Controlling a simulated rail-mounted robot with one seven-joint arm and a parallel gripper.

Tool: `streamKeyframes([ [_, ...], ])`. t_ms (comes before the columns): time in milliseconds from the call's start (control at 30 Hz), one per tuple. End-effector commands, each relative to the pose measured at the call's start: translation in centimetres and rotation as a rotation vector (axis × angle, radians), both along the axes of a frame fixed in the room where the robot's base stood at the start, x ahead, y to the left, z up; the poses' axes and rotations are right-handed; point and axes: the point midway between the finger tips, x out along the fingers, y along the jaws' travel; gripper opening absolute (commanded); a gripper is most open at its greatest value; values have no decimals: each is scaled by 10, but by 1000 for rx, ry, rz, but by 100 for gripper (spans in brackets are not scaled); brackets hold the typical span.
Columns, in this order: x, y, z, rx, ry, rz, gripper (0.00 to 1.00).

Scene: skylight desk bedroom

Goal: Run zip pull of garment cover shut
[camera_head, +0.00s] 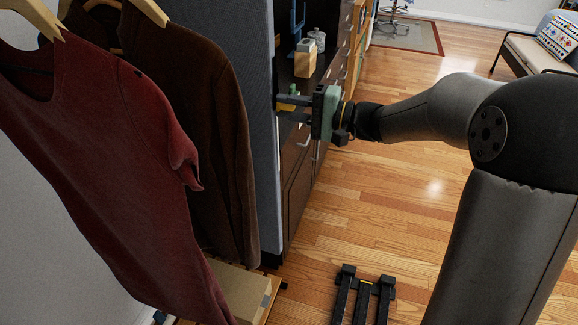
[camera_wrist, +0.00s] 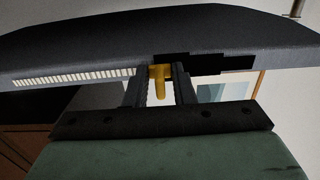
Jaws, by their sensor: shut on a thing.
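The garment cover (camera_head: 222,22) hangs as a flat grey-blue panel beside the clothes in the head view. It shows as a dark grey form across the wrist view (camera_wrist: 120,45). Its zip runs along the near edge, with pale teeth (camera_wrist: 75,74) to the left and a black strip (camera_wrist: 212,63) to the right. The yellow zip pull (camera_wrist: 160,84) sits between them. My gripper (camera_head: 282,104) is at the cover's right edge, its two fingers shut on the pull.
A dark red top (camera_head: 100,150) and a brown jacket (camera_head: 205,110) hang at the left. A cardboard box (camera_head: 240,290) lies below them. A drawer unit (camera_head: 298,180) stands just behind my gripper, with a jar (camera_head: 317,40) on top. The wooden floor (camera_head: 410,210) is open at right.

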Motion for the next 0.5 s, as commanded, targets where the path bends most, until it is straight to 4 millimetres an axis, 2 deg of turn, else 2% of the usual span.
streamKeyframes([
  [100,0,0,6,1,-1,1,0],
  [500,0,0,9,0,-2,1,0],
])
